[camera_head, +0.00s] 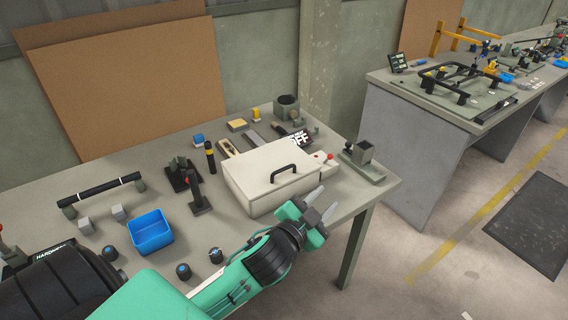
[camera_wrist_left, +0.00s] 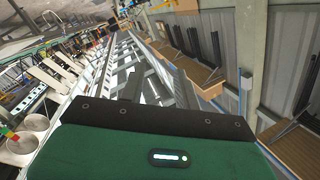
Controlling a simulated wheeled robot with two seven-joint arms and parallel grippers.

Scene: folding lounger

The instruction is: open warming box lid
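The warming box (camera_head: 262,199) is a cream-white box near the right end of the workbench. Its lid (camera_head: 258,166) lies shut on top and has a black arched handle (camera_head: 283,169). My left gripper (camera_head: 322,202) is just to the right of and in front of the box, near the bench's front edge. Its two fingers stand apart with nothing between them. They also show apart in the left wrist view (camera_wrist_left: 158,88), where the box is not recognisable. My right gripper is not in view.
A blue bin (camera_head: 150,232), a black bar on supports (camera_head: 100,190) and small dark knobs stand left on the bench (camera_head: 90,255). A grey square-post fixture (camera_head: 363,160) stands right of the box. Several small tools lie behind it. A second bench stands farther right.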

